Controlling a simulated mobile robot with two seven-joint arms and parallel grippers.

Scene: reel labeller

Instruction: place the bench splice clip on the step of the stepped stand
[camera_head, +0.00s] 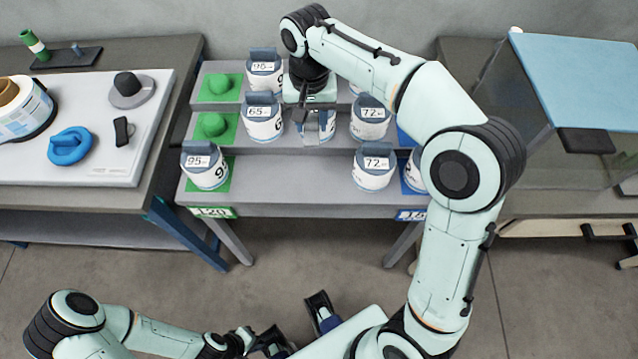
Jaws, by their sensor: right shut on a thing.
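The stepped stand (298,183) is grey, with several labelled white pots on its levels. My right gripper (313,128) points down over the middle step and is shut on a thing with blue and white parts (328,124). The gripper hides much of this thing, and I cannot tell whether it touches the step. I cannot make out the bench splice clip for sure. A small black piece (124,131) on the white board at the left looks clip-like. My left gripper (297,328) is open and empty, low in front of the stand.
Labelled pots (262,121) and (369,122) stand on either side of my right gripper. Green pads (213,127) mark the stand's left side. The left bench's white board (90,172) holds a blue round tool (70,145) and a tape roll (22,110). A glass-sided case (540,130) stands right.

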